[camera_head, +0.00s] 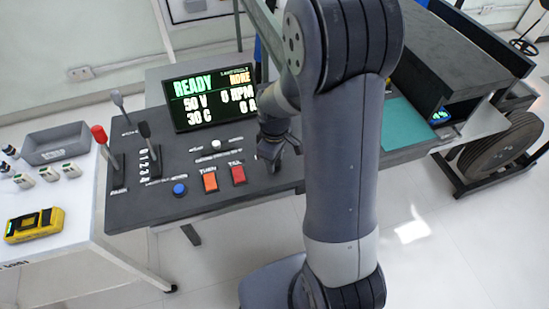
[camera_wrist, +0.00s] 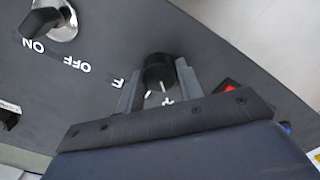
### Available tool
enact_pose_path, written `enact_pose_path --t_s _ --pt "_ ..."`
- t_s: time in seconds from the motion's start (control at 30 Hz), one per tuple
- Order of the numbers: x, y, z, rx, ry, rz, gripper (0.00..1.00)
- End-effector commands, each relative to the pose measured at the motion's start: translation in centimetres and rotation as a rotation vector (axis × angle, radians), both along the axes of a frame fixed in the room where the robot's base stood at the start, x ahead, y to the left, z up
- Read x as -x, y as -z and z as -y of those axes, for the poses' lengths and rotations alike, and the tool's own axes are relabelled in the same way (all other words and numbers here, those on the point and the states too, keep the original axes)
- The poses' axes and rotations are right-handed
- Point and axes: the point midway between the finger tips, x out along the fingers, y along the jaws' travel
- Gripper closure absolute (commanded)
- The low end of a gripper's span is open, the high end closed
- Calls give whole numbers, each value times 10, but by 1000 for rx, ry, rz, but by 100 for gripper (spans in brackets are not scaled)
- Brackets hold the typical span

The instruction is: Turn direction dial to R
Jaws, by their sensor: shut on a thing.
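The direction dial (camera_wrist: 157,70) is a round black knob on the dark console, seen in the wrist view between the two grey fingers of my gripper (camera_wrist: 159,86). My gripper is shut on the dial. A white line on the knob points toward the bottom of the picture, near a partly covered white mark. A white letter F stands left of the left finger. No R can be made out. In the head view my gripper (camera_head: 277,150) is down at the console's right part, and it hides the dial there.
A black switch (camera_wrist: 42,22) on a silver base, marked ON and OFF, is at the wrist view's upper left. Orange (camera_head: 210,181) and red (camera_head: 238,174) buttons, a blue button (camera_head: 180,189), levers (camera_head: 145,140) and a screen (camera_head: 210,97) reading READY are on the console (camera_head: 140,208).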

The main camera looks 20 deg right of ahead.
Motion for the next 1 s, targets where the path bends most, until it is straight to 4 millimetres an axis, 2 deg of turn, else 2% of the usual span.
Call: enact_pose_path --t_s 0.03,0.3,0.57,0.77,1.0 --pt "0 0 0 1 -2 1 63" --pt "0 0 0 1 -1 1 43" --pt "0 -2 0 0 0 1 43" --pt "-1 -27 0 1 0 6 43" --pt "-1 -76 0 1 0 6 43"
